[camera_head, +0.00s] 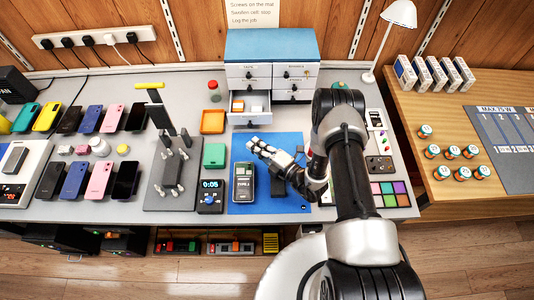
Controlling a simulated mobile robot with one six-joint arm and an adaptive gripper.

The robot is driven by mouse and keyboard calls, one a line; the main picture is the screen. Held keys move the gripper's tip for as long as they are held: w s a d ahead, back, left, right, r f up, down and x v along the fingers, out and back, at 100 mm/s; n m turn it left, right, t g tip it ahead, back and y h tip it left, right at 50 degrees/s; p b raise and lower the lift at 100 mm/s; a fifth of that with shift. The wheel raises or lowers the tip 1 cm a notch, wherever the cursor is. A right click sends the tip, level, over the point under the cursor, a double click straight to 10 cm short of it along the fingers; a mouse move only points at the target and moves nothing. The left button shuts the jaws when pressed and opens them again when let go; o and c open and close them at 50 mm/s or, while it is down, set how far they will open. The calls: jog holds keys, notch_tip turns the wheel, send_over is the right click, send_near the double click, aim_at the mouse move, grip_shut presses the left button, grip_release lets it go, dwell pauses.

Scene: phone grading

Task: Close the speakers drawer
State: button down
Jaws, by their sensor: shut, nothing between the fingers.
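A small white drawer cabinet with a blue top (272,45) stands at the back of the bench. One drawer (250,118) in its left column, low down, is pulled out toward me. It holds small orange and white items. I cannot read its label. The other drawers (297,84) look shut. My gripper (253,145) is shut and empty. It is over the blue mat, a little in front of the open drawer and apart from it, with its fingers pointing to the left and back.
An orange tray (212,122) is left of the open drawer, and a green box (214,155) stands nearer. A phone-like tester (244,183) and a timer (210,197) lie in front. A black stand (172,175) is further left. A lamp (398,22) stands at the back right.

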jog(key=w, duration=0.2)
jog(key=w+a+b, duration=0.1)
jog(key=w, duration=0.2)
jog(key=shift+f, duration=0.2)
jog(key=shift+w, duration=0.1)
jog(key=w+b, duration=0.3)
jog(key=w, duration=0.1)
jog(key=shift+d+f, duration=0.1)
